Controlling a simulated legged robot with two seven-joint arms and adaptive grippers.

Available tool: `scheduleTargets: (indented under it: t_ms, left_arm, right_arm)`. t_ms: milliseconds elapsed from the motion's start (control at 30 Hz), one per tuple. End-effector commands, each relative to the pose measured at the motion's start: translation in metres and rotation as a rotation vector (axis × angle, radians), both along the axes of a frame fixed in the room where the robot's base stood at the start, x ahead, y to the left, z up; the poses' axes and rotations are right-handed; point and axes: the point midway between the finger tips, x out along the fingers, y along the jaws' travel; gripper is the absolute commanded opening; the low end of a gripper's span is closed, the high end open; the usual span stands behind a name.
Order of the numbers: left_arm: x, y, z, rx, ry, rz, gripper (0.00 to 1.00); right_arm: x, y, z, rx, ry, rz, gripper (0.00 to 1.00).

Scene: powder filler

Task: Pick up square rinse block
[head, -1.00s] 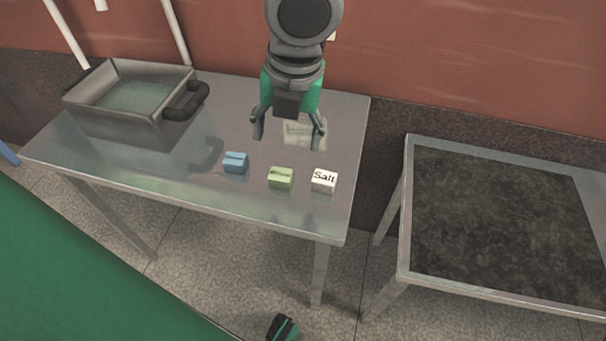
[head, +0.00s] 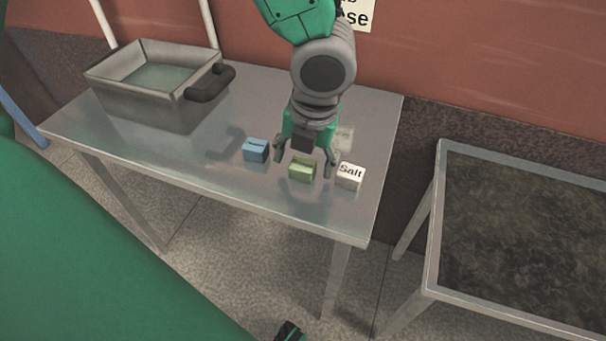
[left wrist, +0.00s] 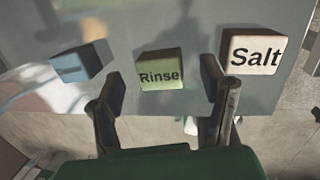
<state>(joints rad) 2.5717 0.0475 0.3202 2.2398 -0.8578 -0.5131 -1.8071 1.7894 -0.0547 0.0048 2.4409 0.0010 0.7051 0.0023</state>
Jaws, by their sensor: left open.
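The square rinse block is the light green block (head: 302,170) on the metal table, between a blue block and a white one. In the left wrist view the green block (left wrist: 160,70) reads "Rinse". My left gripper (head: 305,168) is open just above and behind the green block, one finger toward each side of it. In the left wrist view my left gripper's fingers (left wrist: 165,105) are apart, with the green block beyond the tips and nothing between them. I cannot tell the exact height of the fingers. My right gripper does not clearly show.
The blue block (head: 256,150) is to the left and the white "Salt" block (head: 350,176) close to the right. A metal basin with dark handles (head: 140,108) stands at the table's (head: 200,165) back left. A dark-topped table (head: 436,235) stands to the right.

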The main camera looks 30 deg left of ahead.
Motion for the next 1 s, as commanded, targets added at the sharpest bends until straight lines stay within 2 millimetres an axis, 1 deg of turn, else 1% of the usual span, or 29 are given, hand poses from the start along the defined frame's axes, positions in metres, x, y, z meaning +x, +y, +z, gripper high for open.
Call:
scheduleTargets:
  t_ms: [33,100,333,367,400,500,767,833,933,1000]
  left_arm:
    - [0.000,0.001,-0.013,0.001,0.003,-0.001,0.65]
    - [0.000,0.002,-0.018,0.000,0.001,-0.001,0.65]
    - [0.000,0.002,-0.016,-0.001,0.000,-0.001,0.65]
    - [0.000,0.002,-0.016,-0.001,0.000,-0.001,0.54]
    - [0.000,0.002,-0.016,-0.001,0.000,-0.001,0.40]
    - [0.001,0.002,-0.016,-0.001,0.000,-0.001,0.10]
    - [0.001,0.002,-0.016,-0.001,0.000,-0.001,0.09]
    - [0.001,0.002,-0.013,-0.001,0.000,-0.001,0.09]
    - [0.001,0.002,0.000,-0.001,0.000,0.000,0.09]
    - [0.001,0.002,0.015,-0.002,-0.003,0.000,0.09]
  right_arm:
    - [0.000,0.000,-0.009,0.000,0.000,0.000,0.40]
    - [0.000,0.000,-0.011,0.000,0.000,0.000,0.40]
    - [0.000,0.000,-0.009,0.000,0.000,0.000,0.40]
    - [0.000,0.000,-0.009,0.000,0.000,0.000,0.40]
    - [0.000,0.000,-0.009,0.000,0.000,0.000,0.40]
    - [0.000,0.000,-0.009,0.000,0.000,0.000,0.40]
    - [0.000,0.000,-0.009,0.000,0.000,0.000,0.40]
    - [0.000,0.000,-0.007,0.000,0.000,0.000,0.40]
    - [0.000,0.000,0.001,0.000,0.000,0.000,0.40]
    - [0.000,0.000,0.009,0.000,0.000,0.000,0.40]
